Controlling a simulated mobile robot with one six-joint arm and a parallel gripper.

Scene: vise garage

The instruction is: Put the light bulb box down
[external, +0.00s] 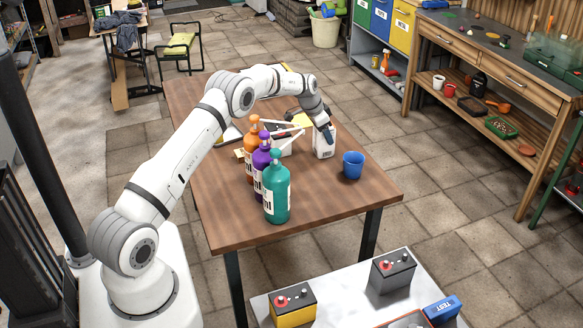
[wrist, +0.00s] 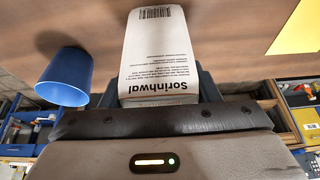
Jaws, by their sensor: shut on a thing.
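The light bulb box (external: 323,146) is white with black print. In the external view it stands upright at the right part of the wooden table (external: 225,205), close to or touching the top; I cannot tell which. My gripper (external: 328,134) reaches down onto it from above. In the wrist view the box (wrist: 160,60) shows its barcode and printed text, and my gripper (wrist: 158,98) is shut on it, with dark fingers at its sides. The fingers' contact is partly hidden behind the box.
A blue cup (external: 353,166) stands just right of and nearer than the box. An orange bottle (external: 251,150), a purple bottle (external: 261,172) and a teal bottle (external: 276,192) stand to the left. The table's front right corner is clear.

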